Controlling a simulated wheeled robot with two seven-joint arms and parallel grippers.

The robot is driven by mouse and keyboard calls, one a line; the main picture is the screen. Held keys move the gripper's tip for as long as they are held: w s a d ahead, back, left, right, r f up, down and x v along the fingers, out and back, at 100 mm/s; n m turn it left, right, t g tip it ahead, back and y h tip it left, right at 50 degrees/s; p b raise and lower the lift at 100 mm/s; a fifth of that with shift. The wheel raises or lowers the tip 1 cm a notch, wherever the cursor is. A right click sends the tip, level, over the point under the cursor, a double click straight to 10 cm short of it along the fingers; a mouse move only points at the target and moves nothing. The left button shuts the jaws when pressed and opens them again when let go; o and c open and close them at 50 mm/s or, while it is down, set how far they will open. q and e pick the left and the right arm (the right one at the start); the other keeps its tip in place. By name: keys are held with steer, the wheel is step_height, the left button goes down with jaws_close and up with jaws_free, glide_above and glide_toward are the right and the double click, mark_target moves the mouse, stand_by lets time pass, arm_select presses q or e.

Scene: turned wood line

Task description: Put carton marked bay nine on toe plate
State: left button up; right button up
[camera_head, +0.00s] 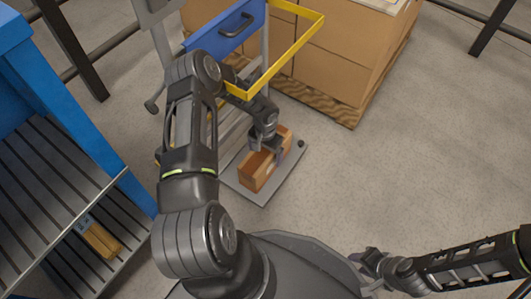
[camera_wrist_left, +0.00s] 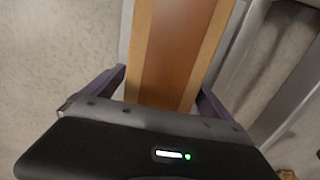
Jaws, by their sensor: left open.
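A brown carton (camera_head: 258,170) sits on the grey toe plate (camera_head: 281,183) of a hand truck with a yellow handle. No marking on the carton can be read. My left gripper (camera_head: 272,151) is at the carton, its arm reaching down from above. In the left wrist view the carton (camera_wrist_left: 178,50) lies between the two spread fingers of the gripper (camera_wrist_left: 163,92), with gaps beside it. My right gripper (camera_head: 368,270) is at the lower right, away from the carton; its fingers are too small to judge.
A large stack of cardboard boxes (camera_head: 340,45) on a wooden pallet stands behind the hand truck. A blue-sided slatted rack (camera_head: 50,165) is at the left, with another small carton (camera_head: 100,240) on its lower level. The floor to the right is clear.

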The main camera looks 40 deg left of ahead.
arm_select(q)
step_height(320, 180, up, 11)
steer(key=p, duration=0.4)
steer(key=shift+r+p, duration=0.35)
steer(key=shift+r, duration=0.1)
